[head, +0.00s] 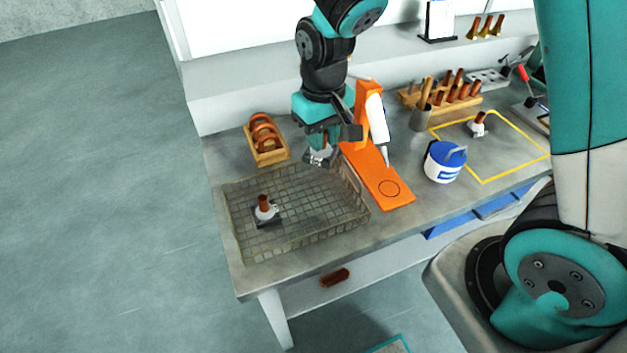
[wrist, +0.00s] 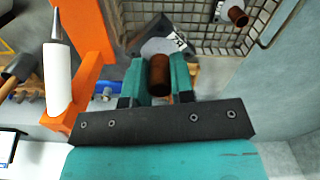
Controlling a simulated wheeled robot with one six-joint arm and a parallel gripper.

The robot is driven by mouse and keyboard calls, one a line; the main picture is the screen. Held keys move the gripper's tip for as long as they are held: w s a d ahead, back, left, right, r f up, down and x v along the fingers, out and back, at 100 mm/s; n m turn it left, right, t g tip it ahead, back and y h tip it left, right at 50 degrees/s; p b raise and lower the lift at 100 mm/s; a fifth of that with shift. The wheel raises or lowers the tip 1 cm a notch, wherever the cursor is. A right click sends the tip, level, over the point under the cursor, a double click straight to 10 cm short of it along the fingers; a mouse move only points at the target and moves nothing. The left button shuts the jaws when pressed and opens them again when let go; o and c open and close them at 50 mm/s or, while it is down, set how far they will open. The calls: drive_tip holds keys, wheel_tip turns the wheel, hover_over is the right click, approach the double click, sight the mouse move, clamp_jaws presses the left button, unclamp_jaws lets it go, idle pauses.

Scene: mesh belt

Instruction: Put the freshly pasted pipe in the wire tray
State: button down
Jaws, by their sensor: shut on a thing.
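My gripper (head: 322,138) is shut on a brown pipe (wrist: 159,74) with a pale grey, labelled base at its end. In the head view the held pipe (head: 321,156) hangs over the back right corner of the wire tray (head: 229,238), close to the orange stand. I cannot tell whether its base touches the tray. A similar brown pipe (head: 264,202) with a white collar stands upright on a dark base in the left part of the tray. It also shows at the top of the wrist view (wrist: 237,15). Another such pipe (head: 478,121) stands inside the yellow outline.
The orange stand (head: 379,177) with a white cartridge (head: 377,120) is right beside the tray. A wooden box of brown bends (head: 266,139) sits behind it. A blue-lidded tub (head: 445,162) and a rack of brown pipes (head: 450,92) are to the right. The tray's middle and right are clear.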

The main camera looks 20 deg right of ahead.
wheel_tip(320, 180, down, 13)
drive_tip(key=shift+f+p, duration=0.15)
drive_tip(key=shift+p, duration=0.85)
drive_tip(key=shift+f, duration=0.15)
drive_tip(key=c, duration=1)
unclamp_jaws()
